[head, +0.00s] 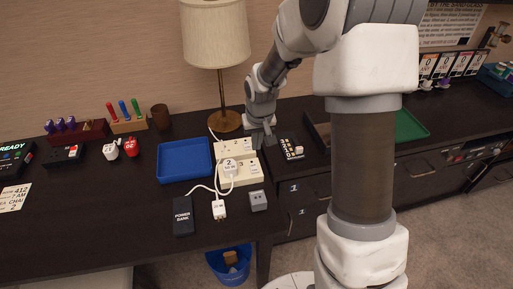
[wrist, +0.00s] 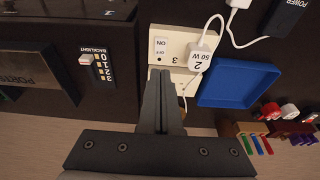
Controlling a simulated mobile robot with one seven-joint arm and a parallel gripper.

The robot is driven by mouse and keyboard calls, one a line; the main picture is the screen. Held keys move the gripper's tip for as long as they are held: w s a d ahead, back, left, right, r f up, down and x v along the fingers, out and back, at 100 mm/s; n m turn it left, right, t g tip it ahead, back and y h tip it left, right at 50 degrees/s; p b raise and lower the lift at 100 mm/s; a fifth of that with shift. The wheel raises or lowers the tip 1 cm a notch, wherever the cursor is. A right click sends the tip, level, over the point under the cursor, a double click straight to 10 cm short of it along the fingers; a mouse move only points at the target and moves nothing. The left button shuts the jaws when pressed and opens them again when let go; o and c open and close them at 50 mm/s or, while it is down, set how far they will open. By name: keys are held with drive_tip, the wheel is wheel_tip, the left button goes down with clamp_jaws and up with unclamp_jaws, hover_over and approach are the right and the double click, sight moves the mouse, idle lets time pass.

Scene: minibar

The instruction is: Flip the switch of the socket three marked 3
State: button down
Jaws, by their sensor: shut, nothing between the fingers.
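The cream socket panel (head: 246,148) lies on the dark counter at the middle of the head view. In the wrist view the panel (wrist: 180,39) shows the mark 3 beside a white switch area (wrist: 161,46) lettered ON and OFF, with a small dark dot near it. I cannot tell which way the switch is set. My gripper (head: 266,145) is at the panel's back right edge in the head view. In the wrist view my gripper (wrist: 160,72) is shut and empty, its tips close to the mark 3 and covering part of the panel. Contact cannot be told.
A white plug marked 2 (head: 230,169) sits on the panel, with cables running to a black power bank (head: 183,215). A blue tray (head: 184,160) lies left, a lamp (head: 223,83) stands behind. A black numbered backlight device (head: 291,148) lies right of the panel.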

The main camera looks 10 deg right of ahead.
approach(256, 171)
drive_tip(key=x, duration=0.2)
drive_tip(key=w+b+x, duration=0.1)
drive_tip(key=x, duration=0.2)
drive_tip(key=shift+a, duration=0.1)
drive_tip(key=shift+x, duration=0.8)
drive_tip(key=shift+s+f, duration=0.15)
drive_tip(key=shift+s, duration=0.1)
drive_tip(key=shift+f+b, duration=0.25)
drive_tip(key=shift+b, duration=0.2)
drive_tip(key=shift+s, duration=0.1)
drive_tip(key=shift+r, duration=0.15)
drive_tip(key=shift+w+r, duration=0.3)
drive_tip(key=shift+w, duration=0.4)
drive_tip(key=shift+r+p, duration=0.1)
drive_tip(key=shift+p, duration=0.2)
